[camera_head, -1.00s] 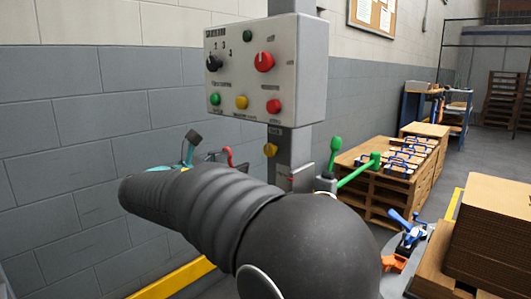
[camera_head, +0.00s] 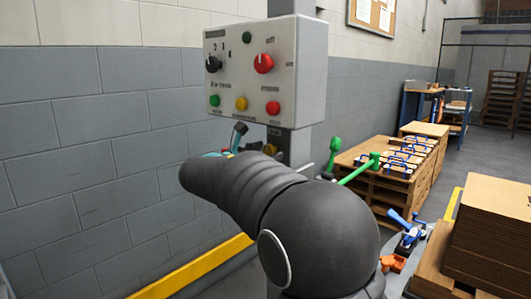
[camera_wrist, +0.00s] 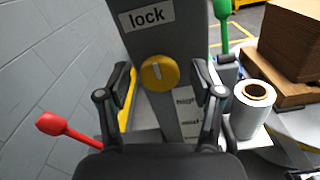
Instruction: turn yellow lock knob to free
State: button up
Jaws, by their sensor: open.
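The yellow lock knob (camera_wrist: 159,73) is on a grey post under a sign reading "lock" (camera_wrist: 147,14). Its pale pointer mark stands close to upright in the wrist view. My gripper (camera_wrist: 163,80) is open, with one finger on each side of the knob in that view. I cannot tell how far the fingertips are from the knob, and nothing is held. In the head view only part of the knob (camera_head: 270,149) shows above my dark arm, which hides the lower post and most of my gripper.
A control box (camera_head: 264,70) with knobs and buttons is on the post above. A red-handled lever (camera_wrist: 67,129) is at left and a green-handled lever (camera_wrist: 222,24) at right. A white roll (camera_wrist: 250,109) stands at right. A block wall (camera_head: 90,130) runs along the left.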

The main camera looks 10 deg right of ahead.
jog(key=c, duration=1.1)
jog(key=shift+c, duration=0.2)
